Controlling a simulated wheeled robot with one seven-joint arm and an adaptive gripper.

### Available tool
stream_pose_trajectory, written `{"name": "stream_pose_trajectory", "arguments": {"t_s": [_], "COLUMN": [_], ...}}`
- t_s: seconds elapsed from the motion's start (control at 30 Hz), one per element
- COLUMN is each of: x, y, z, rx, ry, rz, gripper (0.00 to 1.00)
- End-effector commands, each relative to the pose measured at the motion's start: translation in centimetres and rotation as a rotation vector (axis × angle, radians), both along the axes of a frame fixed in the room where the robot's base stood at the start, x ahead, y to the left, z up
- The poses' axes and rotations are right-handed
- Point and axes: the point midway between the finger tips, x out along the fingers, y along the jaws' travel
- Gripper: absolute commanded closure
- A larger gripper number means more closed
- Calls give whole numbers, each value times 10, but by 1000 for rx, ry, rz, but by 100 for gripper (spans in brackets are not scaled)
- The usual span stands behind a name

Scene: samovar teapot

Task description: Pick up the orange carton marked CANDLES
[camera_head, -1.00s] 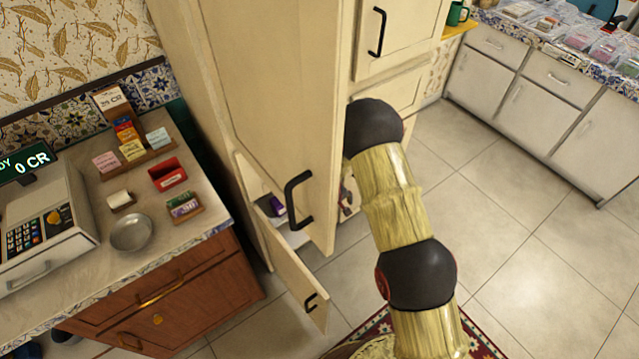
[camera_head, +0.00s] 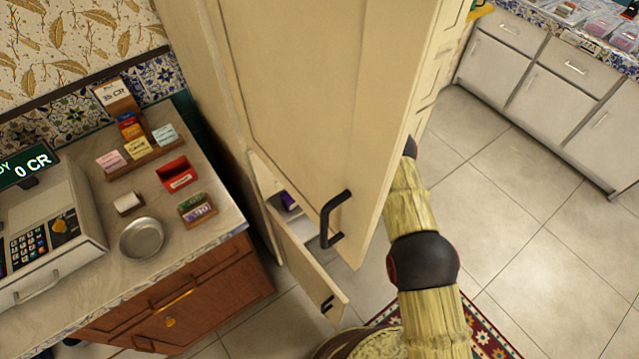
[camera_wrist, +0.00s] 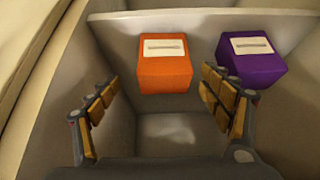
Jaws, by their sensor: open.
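In the wrist view an orange carton (camera_wrist: 165,68) with a pale label stands on a light shelf inside the cabinet. The writing on the label is too small to read. My gripper (camera_wrist: 165,105) is open and empty, its two fingers spread in front of the carton, to the lower left and lower right of it. The fingers look apart from the carton. In the head view the gripper and the orange carton are hidden behind the open cabinet door (camera_head: 300,100).
A purple carton (camera_wrist: 252,57) stands close to the right of the orange one, behind the right finger. Cabinet walls enclose the gripper. A small lower door (camera_head: 310,275) hangs open. A counter with a cash register (camera_head: 45,235) is at left. Tiled floor (camera_head: 520,210) at right is clear.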

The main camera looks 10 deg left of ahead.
Motion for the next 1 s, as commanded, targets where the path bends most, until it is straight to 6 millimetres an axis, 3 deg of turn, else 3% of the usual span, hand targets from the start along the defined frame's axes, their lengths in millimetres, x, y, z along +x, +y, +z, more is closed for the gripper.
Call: {"name": "stream_pose_trajectory", "arguments": {"t_s": [0.53, 0.9, 1.0], "x": [18, 21, 21], "y": [29, 33, 33], "z": [-55, -58, -59], "rx": [-3, -2, -2], "ry": [0, -1, -1], "rz": [1, 0, 0], "gripper": [21, 21, 26]}}
